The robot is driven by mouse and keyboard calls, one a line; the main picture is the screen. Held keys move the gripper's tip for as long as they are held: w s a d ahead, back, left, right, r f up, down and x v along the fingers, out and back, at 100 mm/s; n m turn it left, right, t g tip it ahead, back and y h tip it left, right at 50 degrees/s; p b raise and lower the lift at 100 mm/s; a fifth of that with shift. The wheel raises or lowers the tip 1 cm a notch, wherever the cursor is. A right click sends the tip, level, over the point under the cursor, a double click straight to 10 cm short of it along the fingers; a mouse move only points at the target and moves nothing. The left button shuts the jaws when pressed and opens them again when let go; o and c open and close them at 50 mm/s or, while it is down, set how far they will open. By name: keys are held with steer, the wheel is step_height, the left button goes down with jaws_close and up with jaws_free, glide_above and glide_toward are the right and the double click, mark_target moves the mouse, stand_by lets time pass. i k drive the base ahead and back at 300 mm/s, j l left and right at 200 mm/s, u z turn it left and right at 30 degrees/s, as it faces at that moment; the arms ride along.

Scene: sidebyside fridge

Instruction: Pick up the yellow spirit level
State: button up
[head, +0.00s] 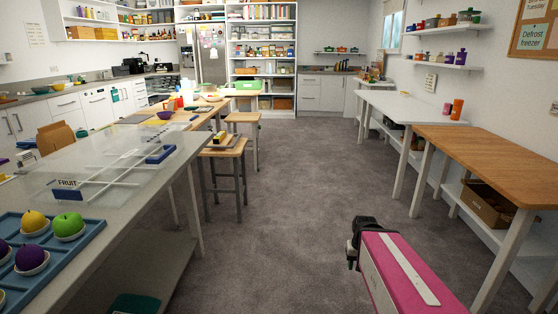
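I cannot make out a spirit level for certain. A small yellow item (220,141) lies with darker things on the near wooden stool (236,149), left of the picture's middle; it is too small to identify. My gripper (352,256) is black and shows at the lower right, beyond my pink arm link, above the carpet. It is far from the stool and near nothing. Its fingers are mostly hidden, so I cannot tell whether they are open.
A grey counter (150,220) at the left carries a blue tray (50,250) with fruit and a clear divided tray (115,170). A wooden table (490,150) and a white table (410,105) line the right. The carpet (300,180) between is clear.

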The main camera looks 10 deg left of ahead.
mark_target(219, 137)
steer(key=i+j+u, duration=0.15)
steer(key=i+u, duration=0.2)
steer(key=i, duration=0.15)
steer(key=i+u, duration=0.35)
steer(key=i+l+u, duration=0.15)
steer(key=i+u, duration=0.2)
steer(key=i, duration=0.25)
steer(key=i+l+u, duration=0.15)
steer(key=u, duration=0.3)
steer(key=i+l+u, duration=0.2)
steer(key=u, duration=0.25)
